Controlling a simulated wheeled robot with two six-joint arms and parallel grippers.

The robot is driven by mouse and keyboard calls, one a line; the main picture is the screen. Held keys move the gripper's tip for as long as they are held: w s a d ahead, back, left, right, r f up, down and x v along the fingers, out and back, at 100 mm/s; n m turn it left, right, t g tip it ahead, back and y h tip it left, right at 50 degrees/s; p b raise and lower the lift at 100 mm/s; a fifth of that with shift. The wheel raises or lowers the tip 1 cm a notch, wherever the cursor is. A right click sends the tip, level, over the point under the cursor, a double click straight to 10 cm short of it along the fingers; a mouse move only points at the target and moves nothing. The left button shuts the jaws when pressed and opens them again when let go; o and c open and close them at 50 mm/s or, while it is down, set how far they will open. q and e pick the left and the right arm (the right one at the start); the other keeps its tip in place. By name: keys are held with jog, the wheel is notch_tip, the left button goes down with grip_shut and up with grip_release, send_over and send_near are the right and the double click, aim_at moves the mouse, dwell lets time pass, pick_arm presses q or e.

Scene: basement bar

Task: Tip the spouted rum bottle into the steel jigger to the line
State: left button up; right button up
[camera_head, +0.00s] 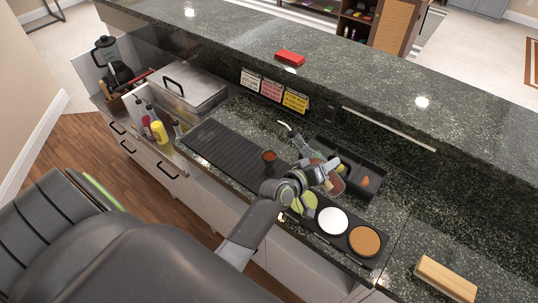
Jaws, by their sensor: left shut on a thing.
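The rum bottle shows as a clear bottle with reddish-brown liquid (332,184) and a pale-tipped pour spout at its upper left end. My left gripper (327,172) is shut on the bottle and hides part of its body. The bottle appears tilted, with its spout toward the upper left. The small jigger (268,157) stands on the black ribbed bar mat (225,150), left of the gripper and below the spout in the picture. It looks reddish-brown inside; its fill level is too small to read. I see no stream of liquid. My right gripper is not in view.
A black caddy (372,188) with garnishes is right of the bottle. A tray of round rimming dishes (333,221) lies in front. Squeeze bottles (158,131) and a steel lidded bin (187,88) stand left. A raised granite ledge (350,75) runs behind. The mat's left part is clear.

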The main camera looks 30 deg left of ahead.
pick_arm(q)
jog(key=shift+a+r, duration=0.1)
jog(key=shift+r, duration=0.1)
notch_tip(320, 180, up, 2)
jog(key=m+y+p, duration=0.1)
jog(key=m+p, duration=0.1)
jog(key=p, duration=0.3)
jog(key=shift+g, duration=0.3)
jog(key=shift+r+m+y, duration=0.2)
jog(key=shift+m+y, duration=0.2)
jog(key=shift+m, duration=0.3)
notch_tip(320, 180, up, 2)
jog(key=m+y, duration=0.2)
jog(key=m, duration=0.1)
jog(key=shift+r+y, duration=0.25)
jog(key=shift+y, duration=0.05)
jog(key=shift+w, duration=0.1)
jog(key=shift+w+a+r+b, duration=0.15)
jog(key=shift+r+b, duration=0.1)
jog(key=shift+b, duration=0.2)
notch_tip(320, 180, up, 8)
jog(key=a+b, duration=0.2)
jog(key=b, duration=0.5)
jog(key=s+r+b, duration=0.6)
jog(key=shift+s+a+m+h+b, duration=0.3)
jog(key=shift+m+h+b, duration=0.05)
jog(key=shift+m+h, duration=0.05)
